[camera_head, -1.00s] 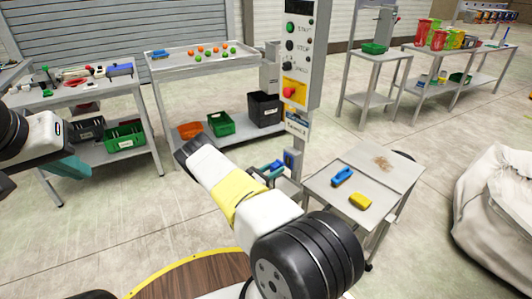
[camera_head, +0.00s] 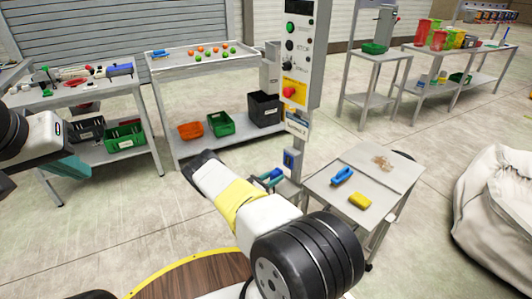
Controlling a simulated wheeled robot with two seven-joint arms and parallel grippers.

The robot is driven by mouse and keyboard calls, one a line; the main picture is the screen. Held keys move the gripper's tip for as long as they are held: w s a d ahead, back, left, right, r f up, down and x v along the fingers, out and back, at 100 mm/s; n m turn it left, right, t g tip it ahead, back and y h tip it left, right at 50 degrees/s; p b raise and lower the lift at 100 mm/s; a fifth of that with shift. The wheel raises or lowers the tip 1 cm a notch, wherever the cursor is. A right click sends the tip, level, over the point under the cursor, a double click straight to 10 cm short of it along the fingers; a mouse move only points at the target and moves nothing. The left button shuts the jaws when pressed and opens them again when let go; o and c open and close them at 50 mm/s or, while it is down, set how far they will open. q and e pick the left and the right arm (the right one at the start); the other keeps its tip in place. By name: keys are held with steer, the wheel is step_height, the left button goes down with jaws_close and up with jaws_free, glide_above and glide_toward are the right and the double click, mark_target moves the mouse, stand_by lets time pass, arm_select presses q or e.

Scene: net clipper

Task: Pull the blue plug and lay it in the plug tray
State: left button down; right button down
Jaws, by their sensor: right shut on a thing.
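My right gripper (camera_head: 272,178), teal, is beside the control post, mostly past the end of my white and yellow arm. It is shut on the blue plug (camera_head: 277,172), of which only a small part shows. A blue socket housing (camera_head: 289,159) is on the post just above and to the right of the gripper. A small metal table (camera_head: 325,190) to the right holds a blue piece (camera_head: 342,176) and a yellow piece (camera_head: 360,200); I cannot tell if it is the plug tray. My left gripper (camera_head: 72,168), teal, hangs at the far left; its fingers are unclear.
The control post (camera_head: 297,60) with buttons rises behind my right gripper. A tool bench (camera_head: 60,100) stands at the left, and a table with orange and green balls (camera_head: 170,58) behind. A white sack (camera_head: 495,200) is at the right. Floor between is clear.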

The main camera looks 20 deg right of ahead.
mark_target(282, 190)
steer(key=shift+f, duration=2.6)
steer(key=shift+d, duration=0.15)
steer(key=shift+x, duration=2.35)
steer(key=shift+f, duration=1.5)
steer(key=c, duration=0.9)
jaws_free()
steer(key=shift+o, duration=0.2)
steer(key=v, duration=1.6)
steer(key=shift+a, duration=0.45)
